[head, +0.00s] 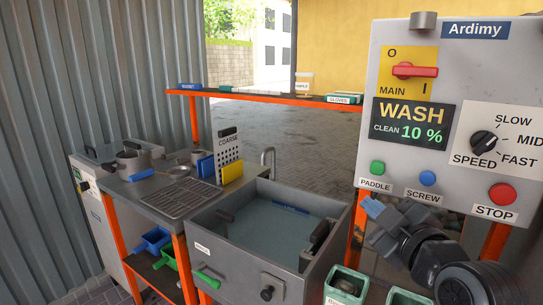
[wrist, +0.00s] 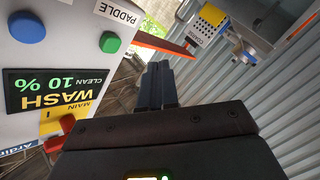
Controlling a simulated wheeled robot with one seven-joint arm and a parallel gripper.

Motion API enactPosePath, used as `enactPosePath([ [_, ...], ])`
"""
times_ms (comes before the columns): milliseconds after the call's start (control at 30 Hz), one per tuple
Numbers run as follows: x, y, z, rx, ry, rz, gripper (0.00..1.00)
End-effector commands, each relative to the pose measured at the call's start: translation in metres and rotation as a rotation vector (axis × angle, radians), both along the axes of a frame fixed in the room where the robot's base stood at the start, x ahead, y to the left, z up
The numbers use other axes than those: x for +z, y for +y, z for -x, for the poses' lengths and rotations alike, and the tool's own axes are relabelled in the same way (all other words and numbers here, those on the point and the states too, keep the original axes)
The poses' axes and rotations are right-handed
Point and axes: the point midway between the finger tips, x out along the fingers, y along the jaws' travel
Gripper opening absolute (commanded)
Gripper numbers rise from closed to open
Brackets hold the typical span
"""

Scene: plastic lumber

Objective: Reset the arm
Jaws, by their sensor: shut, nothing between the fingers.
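My arm reaches up from the lower right of the head view, in front of the control panel (head: 450,75). My gripper (head: 372,207) is below the green PADDLE button (head: 377,168) and points up and left. In the wrist view my gripper (wrist: 157,75) shows its two dark fingers together with nothing between them. The panel also shows in the wrist view (wrist: 60,20), to the left of the fingers and turned over. I cannot tell whether the fingers touch anything.
The panel has a red main switch (head: 415,71), a blue SCREW button (head: 428,178) and a red STOP button (head: 502,194). A grey wash tank (head: 225,250) with water stands left of my arm. Green bins (head: 347,284) sit below my gripper. An orange shelf (head: 260,95) spans behind.

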Motion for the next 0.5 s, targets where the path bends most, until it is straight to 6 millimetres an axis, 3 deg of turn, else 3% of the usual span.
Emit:
enactPosePath([
  [33,-0.021,0.001,0.014,-0.012,0.022,-0.034,0.0],
  [200,-0.074,0.003,0.064,-0.062,0.061,-0.161,0.0],
  [500,-0.141,0.003,0.165,-0.15,0.117,-0.353,0.0],
])
